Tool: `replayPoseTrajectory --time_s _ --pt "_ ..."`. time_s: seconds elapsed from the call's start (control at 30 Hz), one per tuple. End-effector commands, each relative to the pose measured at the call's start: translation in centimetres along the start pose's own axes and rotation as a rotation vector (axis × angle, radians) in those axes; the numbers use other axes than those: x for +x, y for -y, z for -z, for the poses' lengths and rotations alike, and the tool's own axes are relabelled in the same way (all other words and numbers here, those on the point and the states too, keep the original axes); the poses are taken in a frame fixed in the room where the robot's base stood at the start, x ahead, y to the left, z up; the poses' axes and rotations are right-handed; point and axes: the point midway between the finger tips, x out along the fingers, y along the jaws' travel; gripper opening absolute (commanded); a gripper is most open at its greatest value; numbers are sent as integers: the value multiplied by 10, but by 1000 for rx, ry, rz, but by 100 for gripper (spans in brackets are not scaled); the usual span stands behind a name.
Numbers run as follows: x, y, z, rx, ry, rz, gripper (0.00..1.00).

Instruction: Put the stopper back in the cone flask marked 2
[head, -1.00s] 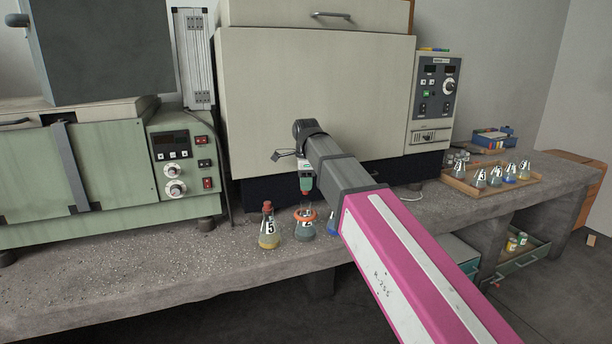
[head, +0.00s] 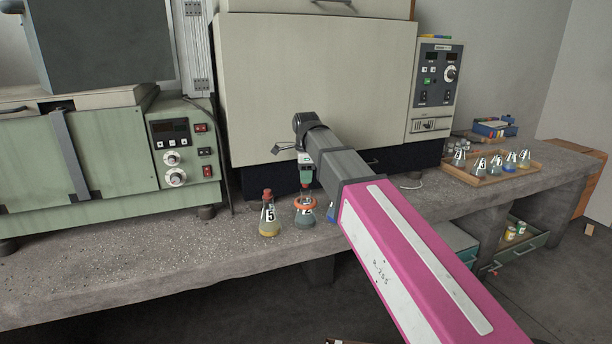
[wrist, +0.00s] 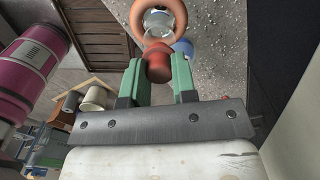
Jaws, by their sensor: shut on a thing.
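My gripper (head: 306,187) points down over the middle flask of the near group. In the wrist view its green fingers (wrist: 159,80) are shut on a red stopper (wrist: 157,62). Below is a cone flask with an orange ring around its neck (head: 304,203); the ring and round glass mouth also show in the wrist view (wrist: 160,18). The stopper overlaps the ring's edge there; I cannot tell whether they touch. This flask's label is too small to read surely. A flask marked 5 (head: 269,215), with a red stopper in it, stands just left.
A blue flask (head: 332,213) stands just right, partly hidden by my arm. A large beige oven (head: 310,90) rises behind, a green unit (head: 85,170) at left. A wooden tray (head: 463,178) with several flasks is at right. The bench front left is clear.

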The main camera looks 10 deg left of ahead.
Motion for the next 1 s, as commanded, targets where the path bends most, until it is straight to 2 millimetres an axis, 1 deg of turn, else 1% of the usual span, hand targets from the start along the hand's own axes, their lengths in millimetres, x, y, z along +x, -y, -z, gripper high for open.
replayPoseTrajectory --time_s 0.4,1.0 --pt "1 0 0 0 0 0 4" --pt "16 0 0 0 0 -1 4"
